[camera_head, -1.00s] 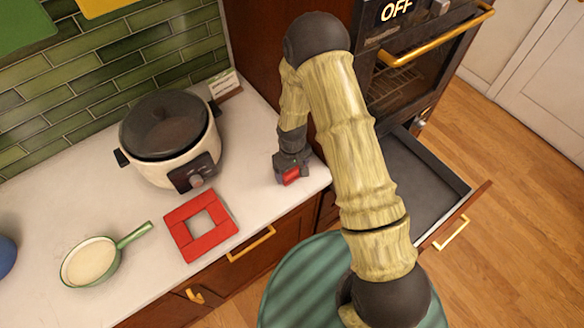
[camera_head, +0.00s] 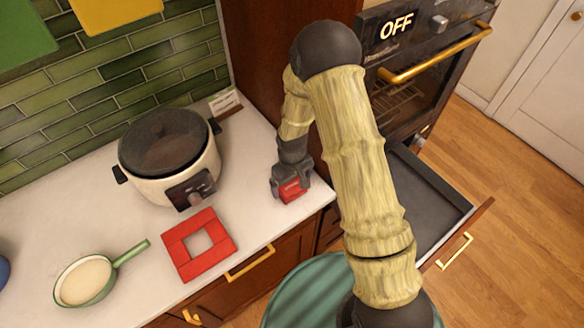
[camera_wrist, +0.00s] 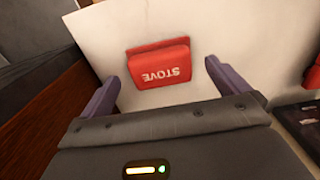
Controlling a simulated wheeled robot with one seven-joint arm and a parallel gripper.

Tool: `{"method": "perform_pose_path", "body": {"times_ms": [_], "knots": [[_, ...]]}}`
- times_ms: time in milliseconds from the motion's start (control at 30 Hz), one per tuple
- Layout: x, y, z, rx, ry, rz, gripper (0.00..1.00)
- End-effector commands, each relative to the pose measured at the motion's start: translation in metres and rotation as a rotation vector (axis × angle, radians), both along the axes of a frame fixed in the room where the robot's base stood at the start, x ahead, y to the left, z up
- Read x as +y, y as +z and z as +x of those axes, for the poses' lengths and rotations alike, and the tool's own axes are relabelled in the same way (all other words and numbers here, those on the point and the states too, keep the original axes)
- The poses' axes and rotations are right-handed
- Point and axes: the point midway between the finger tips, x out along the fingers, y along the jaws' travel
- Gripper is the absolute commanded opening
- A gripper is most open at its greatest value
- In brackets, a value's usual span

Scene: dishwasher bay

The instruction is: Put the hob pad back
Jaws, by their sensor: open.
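The red hob pad (camera_head: 292,191) is a small block on the white counter near its right end. In the wrist view the pad (camera_wrist: 158,64) shows the word STOVE upside down. My gripper (camera_head: 290,178) is over the pad in the head view and hides part of it. In the wrist view my gripper (camera_wrist: 162,73) is open, with one purple finger to each side of the pad and gaps between. A red square frame (camera_head: 220,259) with an open middle lies flat on the counter to the left.
A cream cooker (camera_head: 165,188) with a dark lid stands behind the frame, and a green pan (camera_head: 84,282) is at left. A small card (camera_head: 225,103) stands near the wall. The oven (camera_head: 405,75) is at right above an open drawer (camera_head: 425,205).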

Motion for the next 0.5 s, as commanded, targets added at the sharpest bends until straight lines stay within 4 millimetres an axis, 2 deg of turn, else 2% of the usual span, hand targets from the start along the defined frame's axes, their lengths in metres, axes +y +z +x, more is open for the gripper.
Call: {"method": "perform_pose_path", "body": {"times_ms": [500], "knots": [[0.0,0.071,0.001,-0.004,-0.001,0.001,1.0]]}}
